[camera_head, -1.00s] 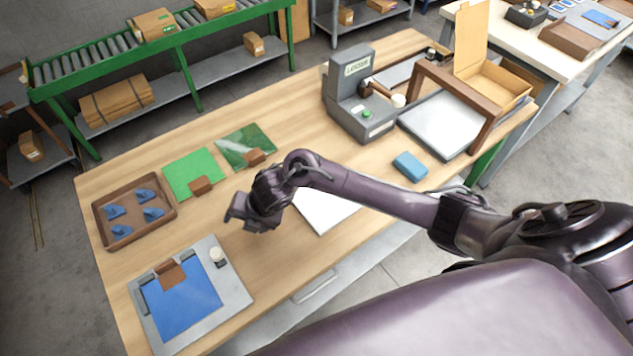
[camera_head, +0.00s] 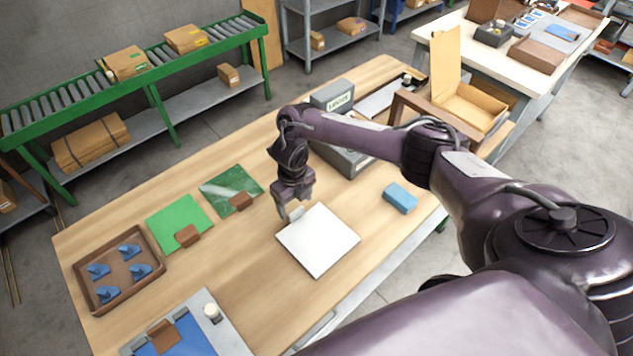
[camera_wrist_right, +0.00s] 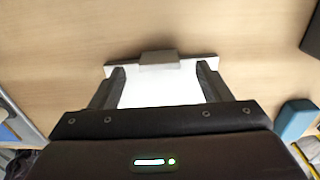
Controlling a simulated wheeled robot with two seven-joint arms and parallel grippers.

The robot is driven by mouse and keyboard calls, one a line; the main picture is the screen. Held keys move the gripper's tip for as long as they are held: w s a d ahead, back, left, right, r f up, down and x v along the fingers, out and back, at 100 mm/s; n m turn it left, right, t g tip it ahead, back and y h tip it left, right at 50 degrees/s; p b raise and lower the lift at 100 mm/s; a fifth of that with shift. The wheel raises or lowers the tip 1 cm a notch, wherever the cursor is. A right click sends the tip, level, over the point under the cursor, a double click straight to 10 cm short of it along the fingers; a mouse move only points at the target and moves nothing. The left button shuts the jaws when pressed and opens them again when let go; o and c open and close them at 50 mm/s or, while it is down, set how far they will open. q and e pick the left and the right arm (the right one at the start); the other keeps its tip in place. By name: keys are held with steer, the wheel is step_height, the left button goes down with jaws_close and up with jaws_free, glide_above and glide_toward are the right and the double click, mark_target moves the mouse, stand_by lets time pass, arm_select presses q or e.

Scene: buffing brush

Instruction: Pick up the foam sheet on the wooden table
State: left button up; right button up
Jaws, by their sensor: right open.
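In the right wrist view the sheet (camera_wrist_right: 160,92) shows between the two spread fingers of my right gripper (camera_wrist_right: 160,72), with the tab just beyond the fingertips. The jaws are open and hold nothing. I cannot tell whether the fingertips touch the sheet. My left gripper is out of view.
A blue block (camera_head: 400,198) lies right of the sheet. A grey machine (camera_head: 345,160) stands behind my right arm. Green sheets (camera_head: 178,220) with brown blocks and a brown tray (camera_head: 112,300) of blue parts lie left. A grey board with a blue sheet (camera_head: 180,343) is at front left.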

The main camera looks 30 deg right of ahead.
steer(key=shift+f, duration=1.2)
steer(key=c, duration=1.3)
steer(key=shift+r, duration=0.1)
